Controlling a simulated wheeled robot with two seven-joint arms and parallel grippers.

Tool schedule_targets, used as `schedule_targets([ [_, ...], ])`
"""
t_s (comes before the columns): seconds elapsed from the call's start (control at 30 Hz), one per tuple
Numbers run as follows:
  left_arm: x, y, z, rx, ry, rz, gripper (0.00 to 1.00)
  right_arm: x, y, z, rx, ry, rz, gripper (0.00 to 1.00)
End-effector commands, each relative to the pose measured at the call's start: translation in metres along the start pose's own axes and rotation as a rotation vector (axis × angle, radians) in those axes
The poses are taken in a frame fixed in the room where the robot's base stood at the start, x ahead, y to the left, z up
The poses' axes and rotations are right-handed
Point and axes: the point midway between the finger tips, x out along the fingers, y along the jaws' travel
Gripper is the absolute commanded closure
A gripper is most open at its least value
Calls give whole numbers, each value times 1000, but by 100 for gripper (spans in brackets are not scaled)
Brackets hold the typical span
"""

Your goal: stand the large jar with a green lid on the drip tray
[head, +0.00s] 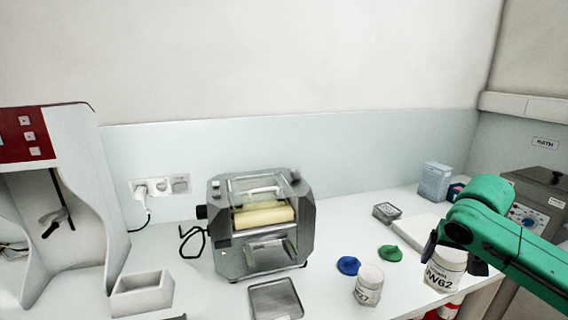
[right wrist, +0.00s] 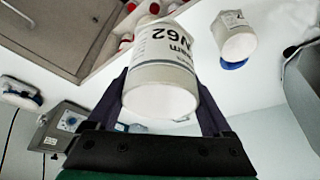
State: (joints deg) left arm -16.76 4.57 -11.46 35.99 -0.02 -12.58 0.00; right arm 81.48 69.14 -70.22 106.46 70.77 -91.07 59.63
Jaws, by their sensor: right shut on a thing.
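The large white jar (head: 440,277), labelled W62, is held by my right gripper (head: 455,257) at the right of the head view. The jar looks upright and off the table, near its right front edge. In the right wrist view the jar (right wrist: 160,75) sits between the two dark fingers, its pale round top facing the camera with no lid on it. A green lid (head: 390,253) lies on the table. The drip tray (head: 274,300), a flat metal tray, is empty in front of the mill (head: 258,225). My left gripper is not in view.
A smaller white jar (head: 369,284) and a blue lid (head: 348,265) stand between the tray and my right gripper. A white open box (head: 142,296) is left of the tray.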

Motion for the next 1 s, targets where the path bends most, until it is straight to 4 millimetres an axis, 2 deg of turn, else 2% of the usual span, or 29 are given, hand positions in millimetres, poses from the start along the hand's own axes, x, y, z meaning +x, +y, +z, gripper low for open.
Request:
schedule_targets([
  [0.17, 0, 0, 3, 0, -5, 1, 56, 28, -24, 28, -89, -7, -34, 68],
  [0.27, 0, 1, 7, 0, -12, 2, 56, 46, -42, 51, -156, -8, -62, 68],
  [0.4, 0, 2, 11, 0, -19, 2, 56, 74, -74, 101, -272, -11, -116, 68],
  [0.53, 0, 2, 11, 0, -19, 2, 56, 91, -99, 155, -365, -10, -159, 68],
  [0.7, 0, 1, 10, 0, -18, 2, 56, 97, -116, 226, -427, -11, -190, 68],
  [0.8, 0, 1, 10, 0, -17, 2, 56, 93, -114, 254, -424, -7, -186, 68],
  [0.9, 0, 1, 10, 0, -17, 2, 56, 89, -109, 269, -411, -2, -175, 68],
  [1.0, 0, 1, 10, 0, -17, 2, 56, 87, -108, 274, -402, 1, -174, 68],
])
